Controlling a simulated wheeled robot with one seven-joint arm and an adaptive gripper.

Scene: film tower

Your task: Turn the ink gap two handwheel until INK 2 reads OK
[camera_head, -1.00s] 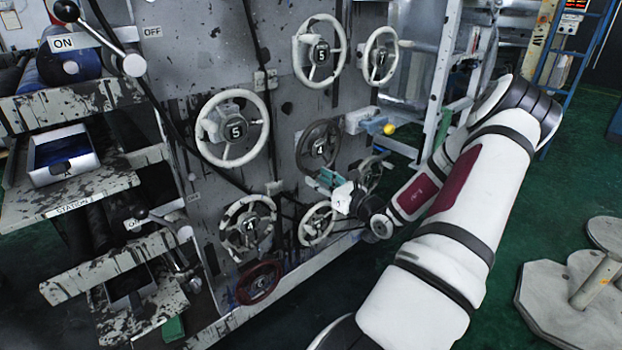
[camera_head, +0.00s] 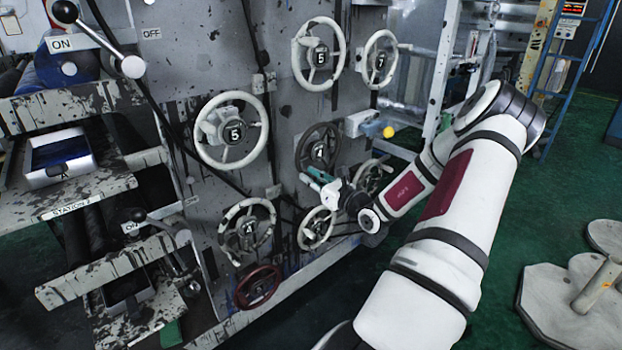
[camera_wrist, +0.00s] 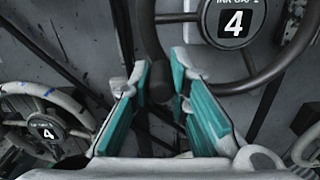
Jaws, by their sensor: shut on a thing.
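The ink gap two handwheel (camera_head: 319,152) is dark, with a black 4 plate at its hub, on the grey machine panel. In the wrist view the handwheel (camera_wrist: 236,18) fills the upper right, its label partly cut off by the top edge. My gripper (camera_head: 316,176) is at the lower part of this wheel. In the wrist view my gripper (camera_wrist: 163,80) has its teal-padded fingers on either side of a dark part at the wheel's lower left rim, and is shut on it. A red display (camera_head: 574,6) at the upper right is too small to read.
White handwheels surround it: one marked 5 (camera_head: 232,131) at left, another 5 (camera_head: 320,56) above, a 7 (camera_head: 380,60) upper right, and a 4 (camera_head: 247,229) lower left. A dark red wheel (camera_head: 258,287) sits low.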

